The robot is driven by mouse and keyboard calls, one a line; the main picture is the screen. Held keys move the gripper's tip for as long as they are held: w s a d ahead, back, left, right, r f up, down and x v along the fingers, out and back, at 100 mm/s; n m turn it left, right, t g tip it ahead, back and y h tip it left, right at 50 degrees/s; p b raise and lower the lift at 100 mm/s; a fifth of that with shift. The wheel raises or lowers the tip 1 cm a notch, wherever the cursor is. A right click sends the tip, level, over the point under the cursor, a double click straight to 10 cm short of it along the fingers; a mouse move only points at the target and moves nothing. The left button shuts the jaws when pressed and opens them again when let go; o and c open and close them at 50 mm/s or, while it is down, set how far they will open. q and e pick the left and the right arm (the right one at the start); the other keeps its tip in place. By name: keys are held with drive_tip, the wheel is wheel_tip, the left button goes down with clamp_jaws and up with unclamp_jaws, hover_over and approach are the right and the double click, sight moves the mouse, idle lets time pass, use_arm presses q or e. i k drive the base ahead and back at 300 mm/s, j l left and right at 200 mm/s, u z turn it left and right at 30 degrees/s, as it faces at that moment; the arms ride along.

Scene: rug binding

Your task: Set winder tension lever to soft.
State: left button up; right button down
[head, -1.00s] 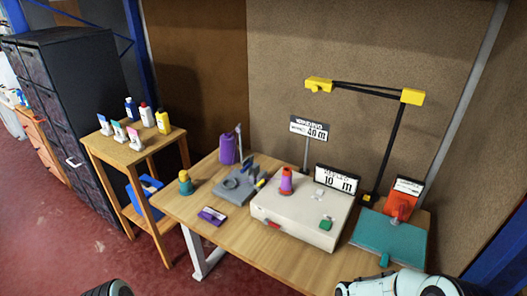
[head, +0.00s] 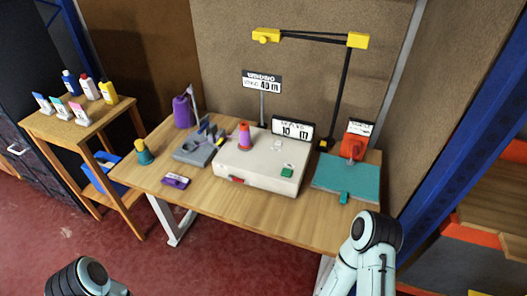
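A cream box-shaped machine (head: 258,178), which looks like the winder, sits on the wooden table. A purple and orange cone (head: 245,136) stands on its top. A small red part (head: 237,180) is on its front edge and a green button (head: 287,172) is near its right end. I cannot tell which part is the tension lever or what its setting is. Parts of my two arms show at the bottom, apart from the machine. Neither gripper is in view.
A teal base with a red part (head: 345,180) sits right of the machine. A grey device (head: 196,150), a purple box (head: 175,181) and a green-yellow cone (head: 143,152) are at left. The table's front strip (head: 255,210) is clear.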

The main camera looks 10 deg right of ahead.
sight(220, 141)
drive_tip(key=i+j+z, duration=0.4)
drive_tip(key=i+j, duration=0.15)
drive_tip(key=i+j+z, duration=0.2)
drive_tip(key=j, duration=0.25)
drive_tip(key=i+j+z, duration=0.2)
drive_tip(key=j, duration=0.2)
